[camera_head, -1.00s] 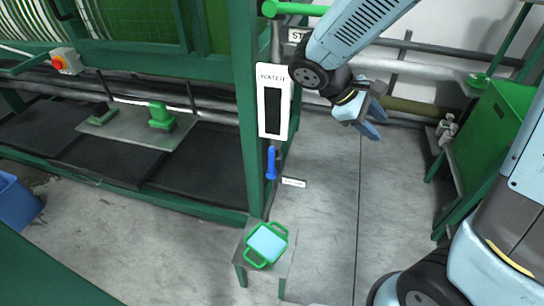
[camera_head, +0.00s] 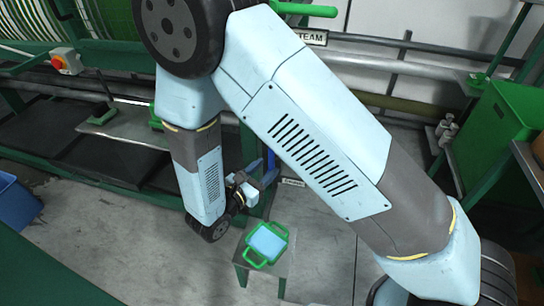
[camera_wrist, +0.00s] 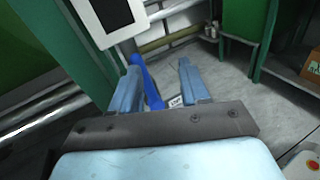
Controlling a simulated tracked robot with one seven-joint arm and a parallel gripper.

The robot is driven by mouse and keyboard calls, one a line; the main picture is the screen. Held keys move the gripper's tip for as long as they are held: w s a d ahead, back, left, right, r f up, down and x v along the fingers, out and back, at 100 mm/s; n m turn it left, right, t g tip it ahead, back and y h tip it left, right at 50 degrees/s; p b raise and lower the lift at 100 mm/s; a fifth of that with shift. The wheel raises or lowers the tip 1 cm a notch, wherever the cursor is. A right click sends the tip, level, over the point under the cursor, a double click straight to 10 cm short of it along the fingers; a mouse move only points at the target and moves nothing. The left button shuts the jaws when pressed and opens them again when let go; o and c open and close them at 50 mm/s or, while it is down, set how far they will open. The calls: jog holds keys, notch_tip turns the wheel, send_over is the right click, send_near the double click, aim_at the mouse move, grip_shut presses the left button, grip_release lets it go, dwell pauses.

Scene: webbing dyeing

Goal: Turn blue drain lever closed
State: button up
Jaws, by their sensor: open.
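The blue drain lever (camera_wrist: 151,84) shows in the wrist view between the two fingers of my gripper (camera_wrist: 160,66), closer to the left finger. I cannot tell whether that finger touches it. The lever runs from upper left to lower right in that view. In the head view only a small strip of the lever (camera_head: 270,159) shows beside my gripper (camera_head: 264,176); my arm hides much of the area around it. My gripper is open and low at the green post. A small label plate (camera_wrist: 175,101) shows beyond the lever's lower end.
A green tray with a light blue inside (camera_head: 267,243) sits on a low stand just below my gripper. A white gauge panel (camera_wrist: 112,16) is above the lever on the green post (camera_wrist: 62,40). Pipes run along the wall. Open floor lies to the right.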

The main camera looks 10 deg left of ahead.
aim_at(270, 158)
jog(key=s+a+f+n+t+y, duration=0.2)
jog(key=s+a+f+n+y, duration=0.1)
jog(key=a+f, duration=0.1)
jog(key=x, duration=1.3)
jog(key=shift+w+d+f, duration=0.2)
jog(key=shift+w+d, duration=0.15)
jog(key=shift+d, duration=0.05)
grip_shut()
jog(key=shift+d, duration=0.15)
jog(key=shift+a, duration=0.2)
